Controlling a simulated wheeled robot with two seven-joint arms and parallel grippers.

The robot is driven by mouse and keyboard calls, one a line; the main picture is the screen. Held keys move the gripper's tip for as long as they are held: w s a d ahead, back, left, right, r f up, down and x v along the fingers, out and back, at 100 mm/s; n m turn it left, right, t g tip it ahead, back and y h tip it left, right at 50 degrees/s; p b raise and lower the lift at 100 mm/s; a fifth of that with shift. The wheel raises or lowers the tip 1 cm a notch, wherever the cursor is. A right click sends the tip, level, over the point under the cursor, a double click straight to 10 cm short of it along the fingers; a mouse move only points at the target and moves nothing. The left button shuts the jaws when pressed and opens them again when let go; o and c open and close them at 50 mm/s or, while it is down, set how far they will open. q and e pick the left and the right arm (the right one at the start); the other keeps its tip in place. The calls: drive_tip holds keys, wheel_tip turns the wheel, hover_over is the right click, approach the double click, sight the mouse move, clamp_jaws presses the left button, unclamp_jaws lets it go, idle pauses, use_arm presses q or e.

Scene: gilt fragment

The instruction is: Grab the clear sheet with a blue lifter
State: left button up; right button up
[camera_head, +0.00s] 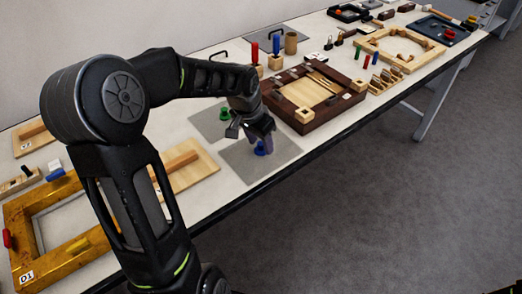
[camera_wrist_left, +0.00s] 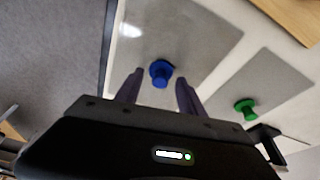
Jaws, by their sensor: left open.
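The clear sheet (camera_head: 259,171) lies flat on the table near its front edge and looks grey. Its blue lifter (camera_head: 263,148) is a short knob standing on it. My left gripper (camera_head: 262,140) is open, pointing down just above the blue lifter and partly covering it. In the left wrist view the blue lifter (camera_wrist_left: 160,73) shows between and beyond the two fingertips (camera_wrist_left: 160,80), with the clear sheet (camera_wrist_left: 190,35) around it. I cannot tell whether the fingers straddle the knob or are still above it. My right gripper is not in view.
A similar sheet with a green lifter (camera_head: 224,114) lies just behind, also in the wrist view (camera_wrist_left: 246,106). A dark wooden frame (camera_head: 341,109) stands to the right. A wooden board (camera_head: 196,174) and yellow frame (camera_head: 18,222) lie to the left. The table's front edge is close.

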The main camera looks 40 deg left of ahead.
use_arm(q)
drive_tip(key=shift+c, duration=0.6)
clamp_jaws()
